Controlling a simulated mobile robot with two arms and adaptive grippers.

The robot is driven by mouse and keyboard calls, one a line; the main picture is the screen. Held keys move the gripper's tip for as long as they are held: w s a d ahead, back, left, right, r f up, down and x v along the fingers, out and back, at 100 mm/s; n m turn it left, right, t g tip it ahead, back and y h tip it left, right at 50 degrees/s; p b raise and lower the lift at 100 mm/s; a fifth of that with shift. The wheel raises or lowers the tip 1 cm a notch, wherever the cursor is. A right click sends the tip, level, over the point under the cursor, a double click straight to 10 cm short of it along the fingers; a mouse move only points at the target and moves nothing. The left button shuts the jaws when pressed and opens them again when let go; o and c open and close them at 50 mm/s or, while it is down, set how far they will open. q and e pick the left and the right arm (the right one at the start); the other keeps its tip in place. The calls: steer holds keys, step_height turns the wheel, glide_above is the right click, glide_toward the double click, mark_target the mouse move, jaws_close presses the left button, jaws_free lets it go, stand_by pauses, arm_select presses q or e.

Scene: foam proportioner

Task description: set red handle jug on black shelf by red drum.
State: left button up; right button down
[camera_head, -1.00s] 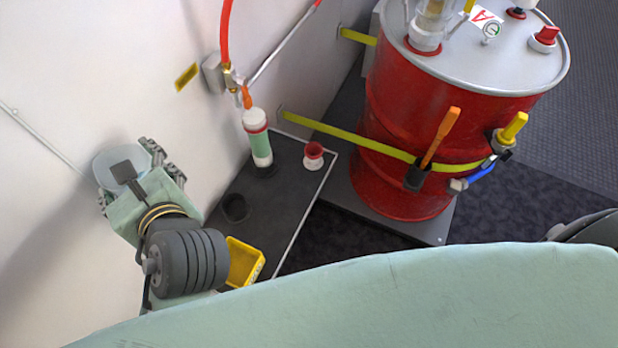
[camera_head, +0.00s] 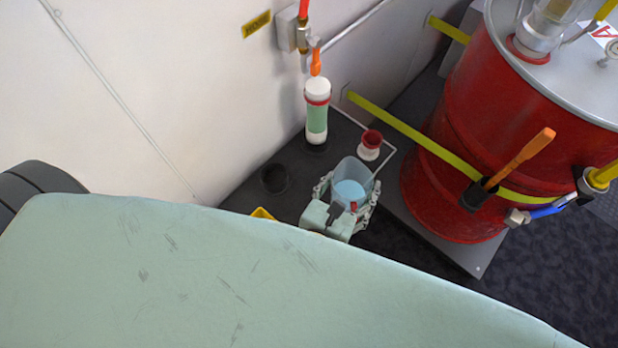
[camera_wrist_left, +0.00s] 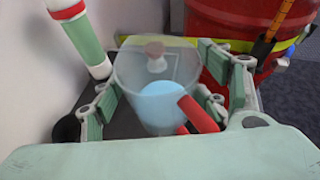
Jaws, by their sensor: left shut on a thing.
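The jug (camera_head: 350,178) is clear with pale blue liquid inside and a red handle, which shows best in the left wrist view (camera_wrist_left: 197,115). My left gripper (camera_head: 346,195) is shut on the jug, with fingers on both sides of it. The jug looks upright, over the front right part of the black shelf (camera_head: 241,196). I cannot tell whether its base touches the shelf. The red drum (camera_head: 468,130) stands to the right of the shelf, strapped with a yellow band. My right gripper is not in view.
A green and white cylinder (camera_head: 317,112) stands at the back of the shelf. A small red and white cup (camera_head: 370,144) is just behind the jug. A black round holder (camera_head: 274,178) is to the left, with a yellow tray (camera_head: 262,213) partly hidden in front.

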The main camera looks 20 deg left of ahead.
arm_select(q)
steer(key=w+a+f+b, duration=0.1)
steer(key=w+a+f, duration=0.6)
steer(key=f, duration=0.3)
steer(key=shift+w+a+f+b, duration=0.2)
steer(key=shift+a+b, duration=0.2)
steer(key=shift+a, duration=0.3)
steer(key=shift+f, duration=0.2)
steer(key=o, duration=1.9)
steer(key=shift+c, duration=0.2)
